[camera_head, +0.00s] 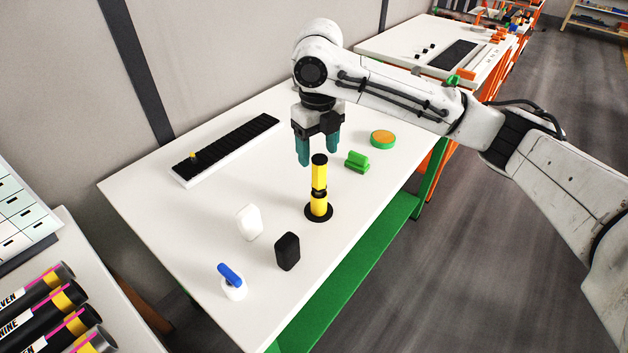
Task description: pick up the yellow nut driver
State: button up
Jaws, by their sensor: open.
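The yellow nut driver (319,177) stands upright on the white table, with a black top end, a black band at mid-height and a round black disc at its foot. My gripper (318,156) points down with its two teal fingers apart and empty. In this view its fingertips are just above and around the top of the nut driver, with the right finger a little behind it. I cannot tell the exact gap in depth between the fingers and the nut driver.
On the white table (150,240) are a black box (287,251), a white object (249,222), a blue-topped white item (231,281), a green piece (357,162), an orange-and-green disc (383,139) and a long black rack (228,150).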

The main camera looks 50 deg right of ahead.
aim_at(318, 159)
notch_tip(318, 159, down, 3)
jog(key=shift+f, duration=0.1)
jog(key=shift+s+d+f+p, duration=0.15)
jog(key=shift+f+p, duration=0.8)
jog(key=shift+f, duration=1.7)
jog(key=c, duration=1.1)
jog(key=shift+c, duration=0.2)
notch_tip(318, 159, up, 10)
jog(key=shift+r+b, duration=0.1)
jog(key=shift+b, duration=0.75)
